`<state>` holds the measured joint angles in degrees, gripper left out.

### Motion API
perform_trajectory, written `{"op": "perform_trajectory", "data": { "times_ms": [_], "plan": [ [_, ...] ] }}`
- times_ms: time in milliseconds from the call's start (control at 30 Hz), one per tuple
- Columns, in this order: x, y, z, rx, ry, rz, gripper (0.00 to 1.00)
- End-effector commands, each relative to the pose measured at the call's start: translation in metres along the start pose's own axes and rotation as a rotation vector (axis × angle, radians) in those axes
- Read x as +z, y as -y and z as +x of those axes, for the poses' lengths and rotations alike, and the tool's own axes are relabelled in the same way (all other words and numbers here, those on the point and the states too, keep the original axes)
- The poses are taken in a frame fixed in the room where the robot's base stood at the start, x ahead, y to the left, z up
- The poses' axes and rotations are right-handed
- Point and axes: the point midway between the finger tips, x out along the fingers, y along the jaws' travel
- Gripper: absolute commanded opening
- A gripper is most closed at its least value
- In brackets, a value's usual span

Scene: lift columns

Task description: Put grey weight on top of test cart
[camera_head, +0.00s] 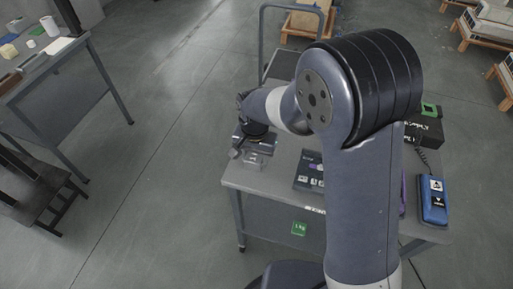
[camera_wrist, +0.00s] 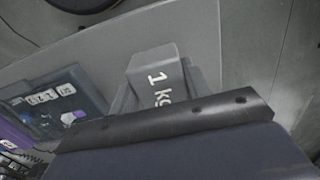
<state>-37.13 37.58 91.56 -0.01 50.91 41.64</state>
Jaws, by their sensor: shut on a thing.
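The grey weight (camera_wrist: 156,78), a block marked "1 kg", shows in the wrist view just beyond the dark gripper edge. In the head view it is a small grey block (camera_head: 254,160) at the left end of a grey table (camera_head: 236,180). My gripper (camera_head: 252,149) is shut on the weight, and its lower part is partly hidden. I cannot tell whether the weight touches the tabletop. A grey frame with a raised handle (camera_head: 262,38) stands behind the table; it may be the test cart, mostly hidden by my arm.
On the table are a dark panel (camera_head: 308,168), a blue device (camera_head: 433,200) and a black box (camera_head: 425,130) at the right. Another table (camera_head: 75,65) with small items stands at the left. Open floor (camera_head: 165,130) lies between the tables. Wooden pallets stand at the back right.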

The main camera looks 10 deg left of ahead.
Motion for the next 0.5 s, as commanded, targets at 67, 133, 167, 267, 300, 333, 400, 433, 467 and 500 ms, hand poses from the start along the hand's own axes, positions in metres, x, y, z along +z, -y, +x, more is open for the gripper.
{"op": "perform_trajectory", "data": {
  "times_ms": [67, 133, 167, 267, 300, 333, 400, 433, 467, 500],
  "plan": [
    [-0.001, 0.001, 0.004, -0.002, -0.002, 0.000, 0.00],
    [0.000, 0.000, 0.011, -0.001, -0.001, 0.000, 0.00],
    [0.000, 0.000, 0.015, 0.000, 0.000, 0.000, 0.00],
    [-0.001, 0.000, 0.028, -0.001, -0.001, 0.000, 0.00],
    [0.000, 0.000, 0.032, 0.000, -0.001, 0.000, 0.00],
    [0.000, 0.000, 0.034, -0.001, -0.001, 0.000, 0.00],
    [-0.001, 0.001, 0.037, -0.002, -0.003, 0.000, 0.00],
    [-0.001, 0.001, 0.038, -0.003, -0.003, 0.000, 0.00],
    [-0.001, 0.001, 0.038, -0.003, -0.003, 0.000, 0.00],
    [-0.001, 0.001, 0.039, -0.003, -0.003, 0.000, 0.00]
  ]
}}
